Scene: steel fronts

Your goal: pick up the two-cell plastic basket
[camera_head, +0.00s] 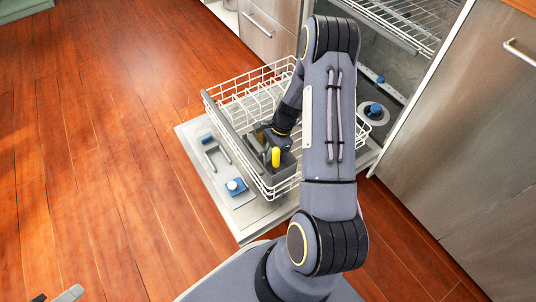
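The dark grey plastic basket (282,174) sits in the front part of the white lower dishwasher rack. A yellow upright piece (276,157) shows at the basket; I cannot tell whether it stands inside. My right arm reaches over the rack, and its dark gripper (270,140) is down at the basket's top. The fingers are dark against the basket, so I cannot see whether they touch or grip it. The basket's cells are largely hidden by the gripper and arm. At the bottom left edge, a grey tip (68,294) shows, apparently part of my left gripper, mostly out of frame.
The white wire rack (248,92) stands over the open dishwasher door (190,133), which has a blue-capped dispenser (236,186). An upper rack (408,18) is inside the machine. A steel front (470,140) stands at right. Wooden floor (90,130) at left is clear.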

